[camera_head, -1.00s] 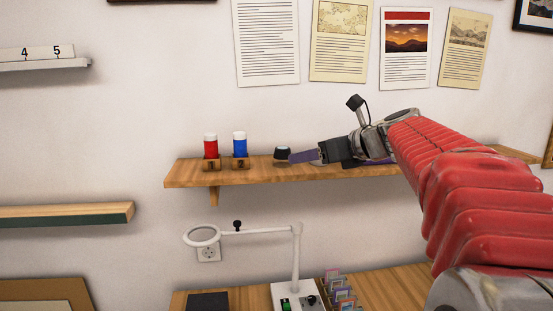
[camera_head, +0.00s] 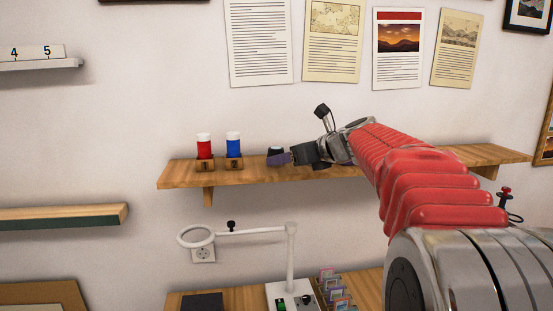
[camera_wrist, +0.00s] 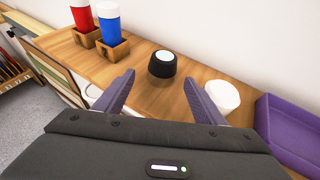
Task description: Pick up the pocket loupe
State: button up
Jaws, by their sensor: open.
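The pocket loupe, a small black round piece with a pale glassy top (camera_wrist: 162,66), stands upright on the wooden wall shelf (camera_head: 183,173). In the head view the loupe (camera_head: 276,149) is partly hidden behind my purple fingers. My gripper (camera_wrist: 158,78) is open, with its two purple fingers pointing along the shelf. In the wrist view the loupe appears between and slightly beyond the fingertips, with gaps on both sides. In the head view my gripper (camera_head: 280,158) is at the loupe's height; I cannot tell whether it touches.
Red (camera_head: 204,145) and blue (camera_head: 233,144) white-capped bottles stand in wooden holders left of the loupe. A white round item (camera_wrist: 222,97) is close to the right finger, with a purple tray (camera_wrist: 288,130) beyond. A magnifier lamp (camera_head: 291,258) stands below the shelf.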

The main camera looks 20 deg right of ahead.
aim_at(274, 150)
jog(key=shift+x, duration=2.2)
jog(key=shift+w+d+r, duration=0.15)
jog(key=shift+c, duration=0.5)
jog(key=c, duration=1.1)
